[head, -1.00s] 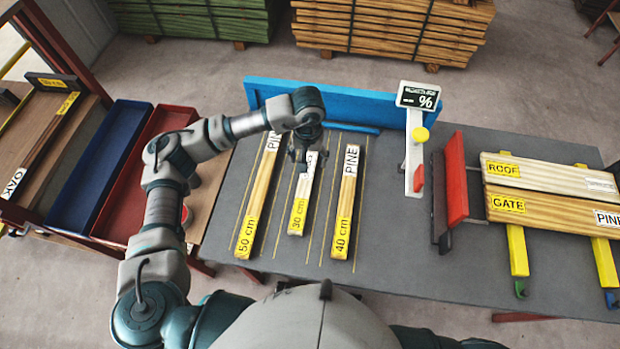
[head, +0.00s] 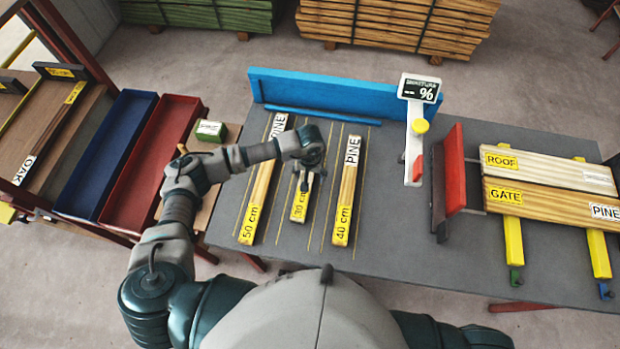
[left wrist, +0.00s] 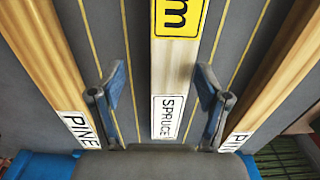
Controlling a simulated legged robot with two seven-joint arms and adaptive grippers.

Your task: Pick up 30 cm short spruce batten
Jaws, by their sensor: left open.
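The 30 cm batten (head: 299,207) lies on the grey table between two longer battens. It is pale wood with a yellow length label; in the left wrist view its white label reads SPRUCE (left wrist: 173,60). My left gripper (head: 304,183) is over the middle of this batten, hiding part of it. In the left wrist view the open left gripper (left wrist: 161,80) has one finger on each side of the batten, with gaps to both. Its height above the batten is hard to judge. My right gripper is out of view.
A 50 cm pine batten (head: 262,187) lies to the left and a 40 cm pine batten (head: 346,195) to the right, both close. A blue rail (head: 345,97) runs along the back. A moisture meter (head: 416,130) and red stop (head: 455,165) stand right.

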